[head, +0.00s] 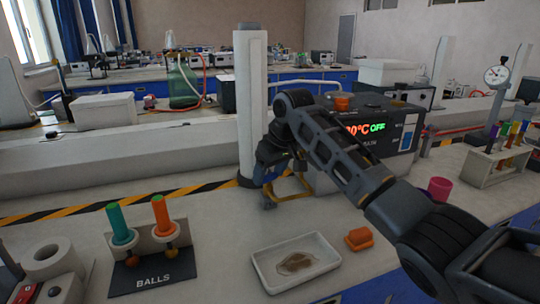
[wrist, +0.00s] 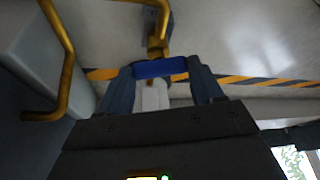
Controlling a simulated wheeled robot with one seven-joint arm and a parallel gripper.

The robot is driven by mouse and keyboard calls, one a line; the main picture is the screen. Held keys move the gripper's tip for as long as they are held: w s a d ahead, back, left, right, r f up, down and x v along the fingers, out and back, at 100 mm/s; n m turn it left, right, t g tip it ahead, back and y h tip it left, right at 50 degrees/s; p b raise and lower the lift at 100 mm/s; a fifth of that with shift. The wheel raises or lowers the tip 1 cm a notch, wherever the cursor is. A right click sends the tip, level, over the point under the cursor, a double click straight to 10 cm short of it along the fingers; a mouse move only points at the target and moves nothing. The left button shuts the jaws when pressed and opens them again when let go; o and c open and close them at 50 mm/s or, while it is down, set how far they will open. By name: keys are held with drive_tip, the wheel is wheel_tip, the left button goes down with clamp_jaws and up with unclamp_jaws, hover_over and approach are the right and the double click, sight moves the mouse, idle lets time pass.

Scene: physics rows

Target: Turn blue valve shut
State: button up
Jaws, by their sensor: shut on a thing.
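In the wrist view the blue valve handle (wrist: 160,68) is a short flat blue bar on a brass stem (wrist: 157,44). It lies crosswise between the two fingers of my gripper (wrist: 161,82), which is shut on it, one finger at each end. In the head view my gripper (head: 268,176) reaches down beside the white post, left of the grey heater box. My own wrist and fingers mostly hide the handle there. Yellow brass pipe (head: 303,190) shows beside the fingers.
The grey box (head: 372,150) with a lit "OFF" display stands right of the gripper. The white post (head: 250,105) stands close behind it. A white tray (head: 262,272), an orange block (head: 359,239) and a "BALLS" stand (head: 153,279) are on the bench in front. Brass pipe (wrist: 66,75) runs left in the wrist view.

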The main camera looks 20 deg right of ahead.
drive_tip(key=shift+a+m+h+p, duration=0.1)
drive_tip(key=shift+m+h+p, duration=0.7)
drive_tip(key=shift+m+p, duration=1.3)
drive_tip(key=o, duration=1)
drive_tip(key=shift+o, duration=0.2)
drive_tip(key=v, duration=0.7)
drive_tip(key=shift+s+r, duration=0.25)
drive_tip(key=shift+r, duration=0.1)
